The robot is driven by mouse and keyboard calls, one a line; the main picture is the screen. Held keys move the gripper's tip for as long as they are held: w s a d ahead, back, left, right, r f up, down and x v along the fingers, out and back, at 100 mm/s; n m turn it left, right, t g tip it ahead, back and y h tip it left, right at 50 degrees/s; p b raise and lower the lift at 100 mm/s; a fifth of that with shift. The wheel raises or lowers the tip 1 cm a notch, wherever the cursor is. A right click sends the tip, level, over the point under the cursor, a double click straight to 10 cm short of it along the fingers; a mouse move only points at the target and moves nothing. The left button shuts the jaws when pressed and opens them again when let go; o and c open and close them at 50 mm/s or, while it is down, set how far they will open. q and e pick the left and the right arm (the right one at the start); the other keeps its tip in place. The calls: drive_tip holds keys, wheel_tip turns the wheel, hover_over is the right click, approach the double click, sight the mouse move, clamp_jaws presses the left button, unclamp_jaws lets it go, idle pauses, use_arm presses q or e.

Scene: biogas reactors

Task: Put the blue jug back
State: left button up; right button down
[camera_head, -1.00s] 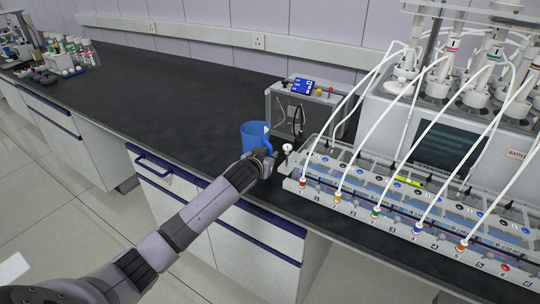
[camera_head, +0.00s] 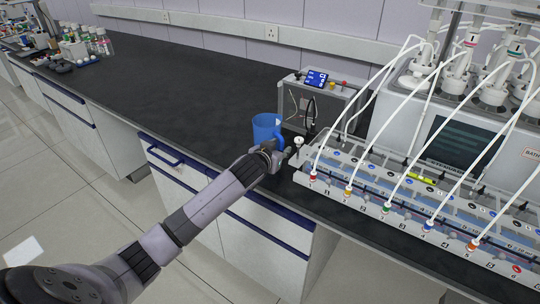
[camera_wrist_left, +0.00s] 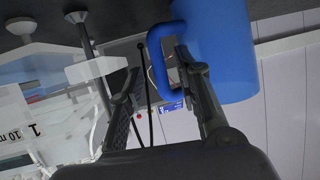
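The blue jug (camera_head: 266,130) stands upright on the dark bench, left of a small grey control box. Its handle points right, toward my left gripper (camera_head: 283,156), which is close beside the jug. In the left wrist view the jug (camera_wrist_left: 225,45) is at the upper right, with its handle (camera_wrist_left: 157,62) between the fingertips of my left gripper (camera_wrist_left: 158,72). One finger overlaps the handle loop; the other is on the handle's outer side with a gap. The fingers look apart, not clamped. My right gripper is out of view.
The control box (camera_head: 306,105) with a blue screen stands just behind the jug. A reactor rack (camera_head: 400,205) with white tubes and coloured caps fills the right side. Bottles (camera_head: 85,42) stand at the far left. The bench (camera_head: 175,85) left of the jug is clear.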

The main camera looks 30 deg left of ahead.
use_arm(q)
drive_tip(key=v, duration=0.9)
drive_tip(key=shift+s, duration=0.4)
